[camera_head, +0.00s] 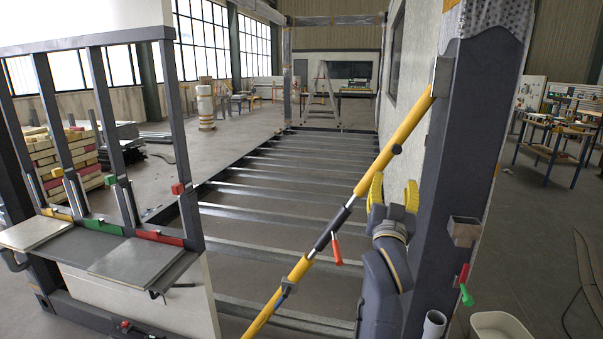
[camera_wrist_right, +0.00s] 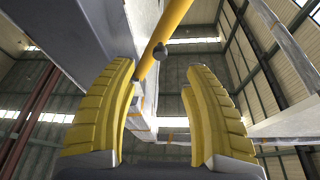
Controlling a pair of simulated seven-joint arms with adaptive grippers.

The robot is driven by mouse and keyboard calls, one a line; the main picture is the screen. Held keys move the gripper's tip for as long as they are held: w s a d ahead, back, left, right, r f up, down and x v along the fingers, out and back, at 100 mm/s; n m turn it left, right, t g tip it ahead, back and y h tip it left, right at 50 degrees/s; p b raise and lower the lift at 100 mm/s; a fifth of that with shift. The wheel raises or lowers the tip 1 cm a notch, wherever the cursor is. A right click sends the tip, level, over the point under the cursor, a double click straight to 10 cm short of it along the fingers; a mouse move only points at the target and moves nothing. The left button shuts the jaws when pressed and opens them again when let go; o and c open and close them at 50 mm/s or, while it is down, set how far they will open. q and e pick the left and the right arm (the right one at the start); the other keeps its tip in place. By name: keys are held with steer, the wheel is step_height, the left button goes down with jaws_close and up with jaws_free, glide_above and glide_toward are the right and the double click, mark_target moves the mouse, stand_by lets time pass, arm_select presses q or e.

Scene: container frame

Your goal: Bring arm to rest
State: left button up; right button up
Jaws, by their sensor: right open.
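My right arm rises along the dark post at the right of the head view, and its yellow-fingered gripper (camera_head: 394,192) points upward beside the yellow diagonal brace (camera_head: 403,132). In the right wrist view my right gripper (camera_wrist_right: 158,105) is open, with its two yellow ribbed fingers spread apart and nothing held between them. The yellow brace (camera_wrist_right: 170,25) passes beyond the fingertips there, with a dark round knob on it. I cannot tell from the pictures whether a finger touches the brace. My left gripper is not in view.
The dark post (camera_head: 462,130) stands close to the right of my arm. A grey holder (camera_head: 464,231) and a red and green tool (camera_head: 465,285) are on it. Floor beams (camera_head: 285,192) run across the open frame.

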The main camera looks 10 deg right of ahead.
steer(key=s+f+n+g+y, duration=0.2)
steer(key=s+f+n+g, duration=0.3)
steer(key=f, duration=1)
steer(key=s+f+n+y, duration=0.25)
steer(key=s+f, duration=0.35)
steer(key=f, duration=0.8)
steer(key=s+a+f+n+g+y, duration=0.1)
steer(key=s+f+n+g, duration=0.3)
steer(key=s+f, duration=0.65)
steer(key=s+f+n+g, duration=0.3)
steer(key=s+f, duration=0.4)
steer(key=s, duration=0.7)
steer(key=s+a+f+g+y, duration=0.2)
steer(key=a+f, duration=0.1)
steer(key=f, duration=1.4)
steer(key=s+a+f+g+y, duration=0.1)
steer(key=s+a+f+y, duration=0.15)
steer(key=f, duration=1.45)
steer(key=s+f+m+g, duration=0.3)
steer(key=s+f, duration=1.5)
steer(key=s, duration=0.2)
steer(key=shift+s+a+f, duration=0.25)
steer(key=shift+s+a, duration=0.05)
steer(key=shift+s, duration=0.05)
